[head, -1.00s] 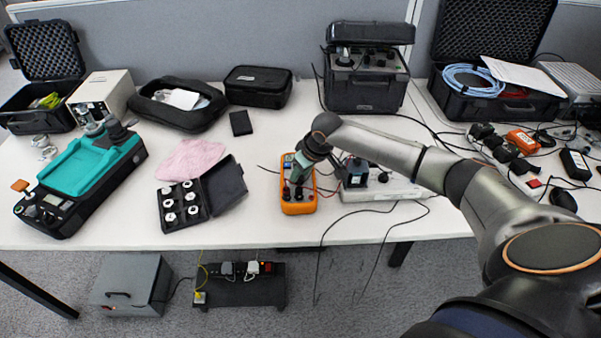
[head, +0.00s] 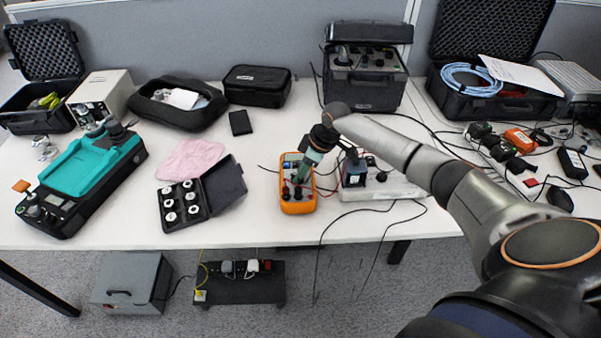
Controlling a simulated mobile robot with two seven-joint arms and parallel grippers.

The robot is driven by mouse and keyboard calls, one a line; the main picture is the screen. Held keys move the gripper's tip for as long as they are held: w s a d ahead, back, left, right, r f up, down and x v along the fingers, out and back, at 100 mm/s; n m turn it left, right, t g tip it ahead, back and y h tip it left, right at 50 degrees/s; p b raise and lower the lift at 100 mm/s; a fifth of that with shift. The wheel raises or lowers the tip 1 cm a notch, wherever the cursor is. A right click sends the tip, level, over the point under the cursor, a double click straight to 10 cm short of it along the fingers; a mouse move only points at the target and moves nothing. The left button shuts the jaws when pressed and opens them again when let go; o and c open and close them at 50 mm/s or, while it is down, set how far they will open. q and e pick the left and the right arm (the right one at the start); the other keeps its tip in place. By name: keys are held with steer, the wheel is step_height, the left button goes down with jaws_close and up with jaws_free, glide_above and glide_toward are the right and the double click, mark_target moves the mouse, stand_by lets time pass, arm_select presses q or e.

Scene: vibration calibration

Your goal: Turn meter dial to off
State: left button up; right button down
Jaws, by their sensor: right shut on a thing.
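The orange multimeter (head: 298,206) lies on the white table near its front edge, at the middle of the head view. My right gripper (head: 298,180) points down over the middle of the meter's face, where the dial is. It is shut on the meter dial, which is mostly hidden by the fingers. The dial's setting is too small to read. Dark leads are plugged in at the lower part of the meter. My left gripper is not in view.
An open black case of round weights (head: 182,204) lies to the left. Cables (head: 322,240) hang over the front edge.

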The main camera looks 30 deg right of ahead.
steer(key=shift+w+n+y+b, duration=0.1)
steer(key=shift+n+y+b, duration=0.25)
steer(key=shift+n, duration=0.45)
steer(key=shift+c, duration=2.2)
jaws_free()
steer(key=shift+g, duration=0.3)
steer(key=shift+d, duration=0.1)
steer(key=v, duration=1.2)
steer(key=shift+r, duration=0.25)
steer(key=shift+s+f, duration=0.1)
steer(key=shift+s, duration=0.1)
